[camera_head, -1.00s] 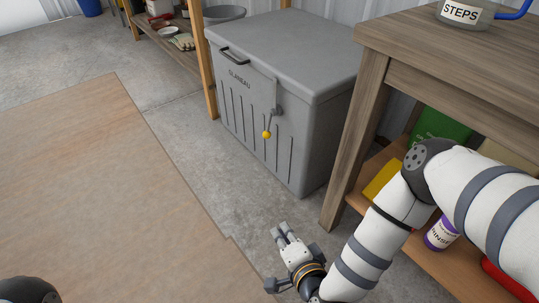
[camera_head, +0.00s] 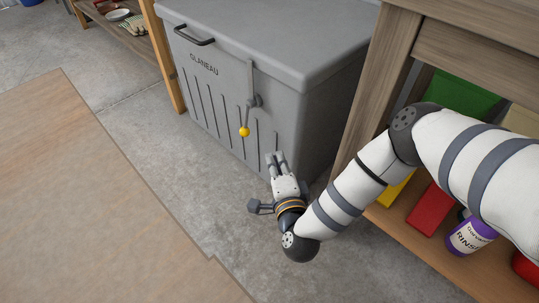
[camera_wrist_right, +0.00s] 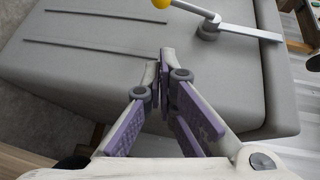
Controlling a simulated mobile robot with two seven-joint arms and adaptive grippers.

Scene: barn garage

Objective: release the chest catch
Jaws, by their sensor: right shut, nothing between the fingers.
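A grey chest (camera_head: 220,95) marked "GLANEAU" stands on the floor with its lid (camera_head: 275,40) down. Its catch (camera_head: 252,99) is on the front face: a grey strap from the lid, a round pivot and a lever ending in a yellow knob (camera_head: 244,132). In the right wrist view the yellow knob (camera_wrist_right: 161,3) is cut by the top edge, with the pivot (camera_wrist_right: 208,28) to its right. My right gripper (camera_head: 275,157) is shut and empty, in front of the chest, below and right of the knob and apart from it. My left gripper is not in view.
A wooden workbench (camera_head: 368,95) stands close to the chest's right, with boxes and a purple-labelled bottle (camera_head: 469,238) on its lower shelf (camera_head: 425,236). A wooden post (camera_head: 163,60) is at the chest's left. A wooden sheet (camera_head: 90,190) lies on the floor; concrete in front is clear.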

